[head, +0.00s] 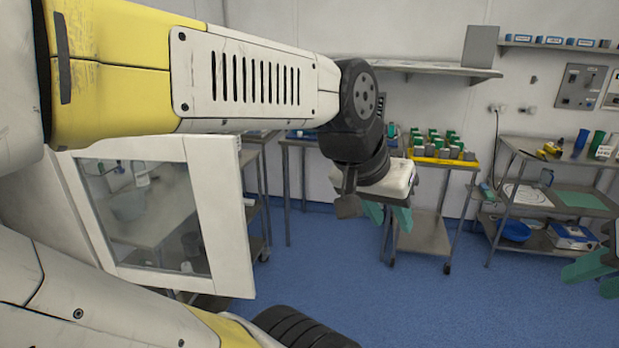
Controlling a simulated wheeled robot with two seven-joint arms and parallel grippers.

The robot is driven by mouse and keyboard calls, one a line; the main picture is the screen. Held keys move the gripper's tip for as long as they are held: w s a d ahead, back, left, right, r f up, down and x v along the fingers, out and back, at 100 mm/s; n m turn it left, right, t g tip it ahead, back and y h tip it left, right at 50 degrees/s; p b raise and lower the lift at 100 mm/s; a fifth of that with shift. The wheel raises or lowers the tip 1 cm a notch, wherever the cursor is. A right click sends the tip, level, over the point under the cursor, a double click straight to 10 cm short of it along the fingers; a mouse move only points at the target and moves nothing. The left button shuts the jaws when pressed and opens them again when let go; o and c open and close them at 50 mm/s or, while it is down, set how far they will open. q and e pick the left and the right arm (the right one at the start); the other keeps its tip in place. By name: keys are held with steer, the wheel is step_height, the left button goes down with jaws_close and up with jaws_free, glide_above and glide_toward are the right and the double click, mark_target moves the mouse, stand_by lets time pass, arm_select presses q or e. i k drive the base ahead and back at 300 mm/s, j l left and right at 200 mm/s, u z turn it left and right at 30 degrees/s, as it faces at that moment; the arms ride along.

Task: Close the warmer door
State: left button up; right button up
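The warmer door (231,215) is a white frame around a glass pane, at the left in the head view. It stands swung open, with its free edge toward the middle of the picture. The warmer's body is hidden behind my arm or out of view. My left arm crosses above the door. My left gripper (388,222) has green fingers that are apart and empty, to the right of the door and not touching it. My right gripper (592,274) is partly cut off at the right edge, far from the door, with its green fingers apart.
A trolley with a yellow tray (441,161) of green-capped vials stands behind my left gripper. A metal shelf rack (560,150) with a blue bowl (513,230) stands at the right. The blue floor (400,300) between the door and the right gripper is clear.

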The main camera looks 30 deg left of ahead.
mark_target(211, 160)
steer(key=i+u, duration=0.2)
steer(key=i, duration=0.2)
steer(key=i+l+u, duration=0.2)
steer(key=i, duration=0.15)
steer(key=i+u, duration=0.25)
steer(key=u, duration=0.25)
steer(key=i+l+u, duration=0.15)
steer(key=u, duration=0.35)
steer(key=i+l+u, duration=0.25)
steer(key=u, duration=0.25)
steer(key=i+l+u, duration=0.1)
steer(key=u, duration=0.35)
steer(key=i+l+u, duration=0.1)
steer(key=u, duration=0.35)
steer(key=i+l+u, duration=0.2)
steer(key=u, duration=0.25)
steer(key=l+u, duration=0.2)
steer(key=u, duration=0.25)
steer(key=i+l+u, duration=0.1)
steer(key=l+u, duration=0.15)
steer(key=u, duration=0.2)
steer(key=l+u, duration=0.55)
steer(key=k+j+u, duration=0.1)
